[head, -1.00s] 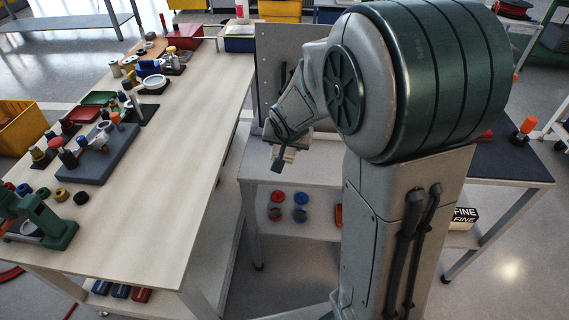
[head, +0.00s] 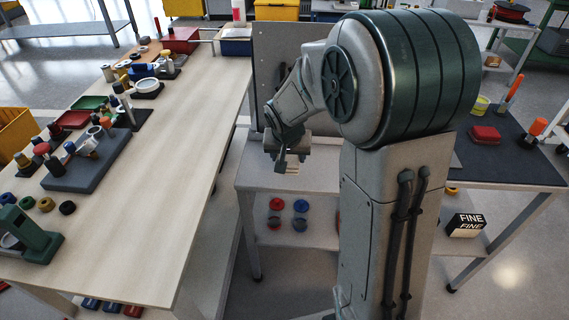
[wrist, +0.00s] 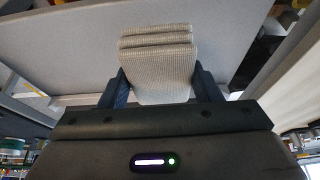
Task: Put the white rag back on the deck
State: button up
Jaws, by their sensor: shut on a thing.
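The white rag (wrist: 158,72) shows in the wrist view as a folded, pale, woven stack. My gripper (wrist: 160,80) is shut on it, with one dark finger at each side. In the head view my gripper (head: 283,162) points down over the near left part of the grey table, in front of an upright grey panel (head: 292,62). The rag is too small to make out clearly there. I cannot tell which surface is the deck, nor whether the rag touches anything below it.
A long pale workbench (head: 165,165) on the left carries several tools and parts along its far side. The grey table's dark right part (head: 500,165) holds a red box (head: 485,134) and an orange-topped item (head: 536,128). The workbench's near right half is clear.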

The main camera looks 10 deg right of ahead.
jog(key=w, duration=0.1)
jog(key=w+f, duration=0.2)
jog(key=w, duration=0.1)
jog(key=shift+f, duration=0.25)
notch_tip(320, 180, down, 4)
jog(key=shift+a+f+b, duration=0.1)
jog(key=shift+b, duration=0.45)
jog(key=o, duration=0.9)
